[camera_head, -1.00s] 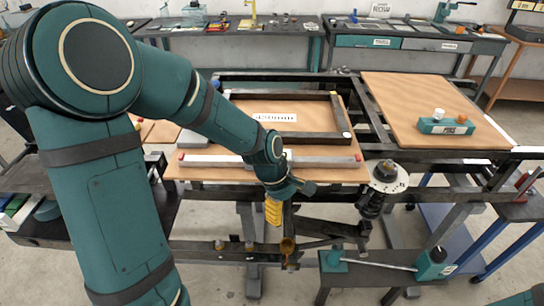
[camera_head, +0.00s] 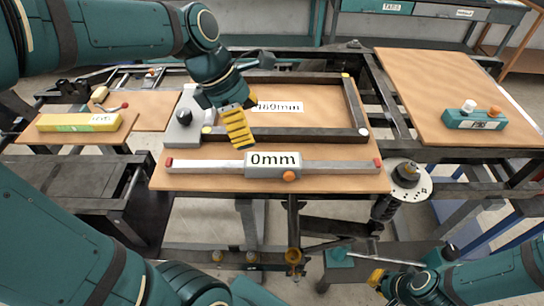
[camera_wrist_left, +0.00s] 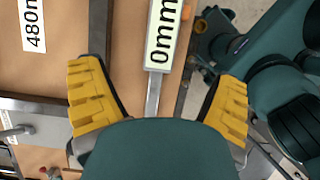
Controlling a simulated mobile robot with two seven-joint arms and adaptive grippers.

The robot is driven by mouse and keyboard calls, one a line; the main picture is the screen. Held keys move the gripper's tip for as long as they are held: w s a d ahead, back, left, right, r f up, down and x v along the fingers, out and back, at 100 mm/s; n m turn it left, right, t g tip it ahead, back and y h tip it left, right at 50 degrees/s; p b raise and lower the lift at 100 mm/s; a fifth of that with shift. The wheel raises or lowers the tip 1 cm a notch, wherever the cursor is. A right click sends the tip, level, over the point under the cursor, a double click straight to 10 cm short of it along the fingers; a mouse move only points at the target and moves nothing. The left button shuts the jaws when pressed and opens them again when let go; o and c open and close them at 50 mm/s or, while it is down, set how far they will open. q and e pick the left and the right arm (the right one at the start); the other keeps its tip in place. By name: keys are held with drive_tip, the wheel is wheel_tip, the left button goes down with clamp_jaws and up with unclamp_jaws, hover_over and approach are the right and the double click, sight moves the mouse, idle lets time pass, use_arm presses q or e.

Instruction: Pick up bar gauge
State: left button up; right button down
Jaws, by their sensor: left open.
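The bar gauge (camera_head: 325,165) is a long silver bar with red ends and a middle block reading 0mm. It lies along the front of the brown board, in front of the dark rectangular frame (camera_head: 310,134). My left gripper (camera_head: 238,128) is open and empty, with its yellow fingers pointing down above the board, just behind the gauge's middle-left. In the left wrist view the gauge (camera_wrist_left: 161,35) runs lengthwise into the gap between the spread fingers (camera_wrist_left: 158,100), without clear contact. My right gripper (camera_head: 376,280) is low at the right, mostly hidden, and its jaws are unclear.
A grey block with a black knob (camera_head: 184,125) stands left of the frame. A yellow box-like tool (camera_head: 80,122) lies on the left board. A teal block with white and orange knobs (camera_head: 473,119) sits on the right board. A round metal mount (camera_head: 406,178) stands beside the central board.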

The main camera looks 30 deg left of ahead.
sight(270, 159)
use_arm(q)
drive_tip(key=b+x, duration=0.1)
drive_tip(key=x, duration=0.7)
drive_tip(key=shift+s+d+f+b, duration=0.1)
drive_tip(key=shift+s+b, duration=0.05)
drive_tip(key=shift+b, duration=0.2)
drive_tip(key=b+x, duration=0.1)
drive_tip(key=x, duration=0.4)
drive_tip(key=shift+f, duration=0.1)
drive_tip(key=c, duration=1.4)
